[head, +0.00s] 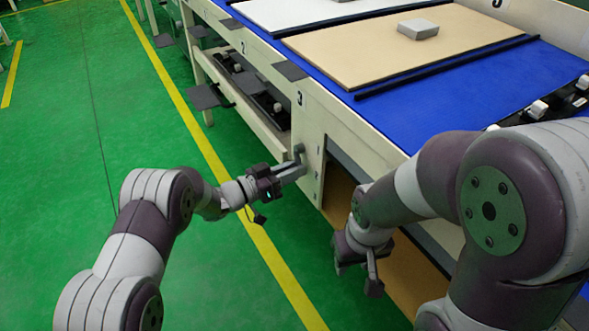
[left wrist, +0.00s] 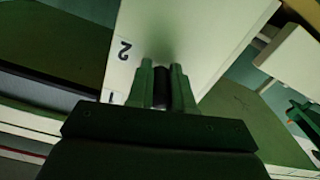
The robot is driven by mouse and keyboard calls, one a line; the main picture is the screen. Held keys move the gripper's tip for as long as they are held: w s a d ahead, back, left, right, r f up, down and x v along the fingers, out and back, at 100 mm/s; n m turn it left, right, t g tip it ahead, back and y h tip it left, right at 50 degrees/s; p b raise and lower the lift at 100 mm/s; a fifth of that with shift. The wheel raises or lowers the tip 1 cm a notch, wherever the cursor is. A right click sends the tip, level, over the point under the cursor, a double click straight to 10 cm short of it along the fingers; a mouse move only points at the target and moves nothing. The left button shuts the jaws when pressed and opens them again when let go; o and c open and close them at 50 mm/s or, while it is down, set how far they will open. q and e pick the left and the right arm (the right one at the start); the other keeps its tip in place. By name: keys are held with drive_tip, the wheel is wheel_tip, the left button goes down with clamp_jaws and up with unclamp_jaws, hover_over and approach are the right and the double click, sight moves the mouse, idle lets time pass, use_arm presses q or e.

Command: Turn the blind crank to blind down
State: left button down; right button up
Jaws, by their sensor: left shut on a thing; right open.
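The blind crank (head: 298,151) is a small grey lever on the cream end post of the bench, below the label 3. My left gripper (head: 301,168) reaches it from the left, with its fingers against the post's face. In the left wrist view my left gripper (left wrist: 162,68) is shut on the crank's dark round handle (left wrist: 160,88), in front of a pale panel marked 1 and 2. The crank's arm and pivot are mostly hidden there. My right gripper (head: 358,280) is open and empty, pointing down beside the bench's front. I cannot make out the blind itself.
The bench (head: 345,112) with a blue top carries a tan board (head: 400,45), a grey block (head: 418,29) and dark rails. Black clip parts (head: 550,105) lie at the right. The green floor on the left is clear.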

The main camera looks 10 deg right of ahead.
use_arm(q)
drive_tip(key=shift+w, duration=0.1)
drive_tip(key=shift+w+a+f+m, duration=0.15)
drive_tip(key=shift+w+m, duration=0.25)
drive_tip(key=shift+m, duration=0.75)
drive_tip(key=shift+w+a+r+m, duration=0.1)
drive_tip(key=shift+w+a+m, duration=0.2)
drive_tip(key=shift+m, duration=0.9)
drive_tip(key=shift+w+a+f+m, duration=0.1)
drive_tip(key=shift+w+m, duration=0.35)
drive_tip(key=shift+m, duration=0.7)
drive_tip(key=c, duration=1)
unclamp_jaws()
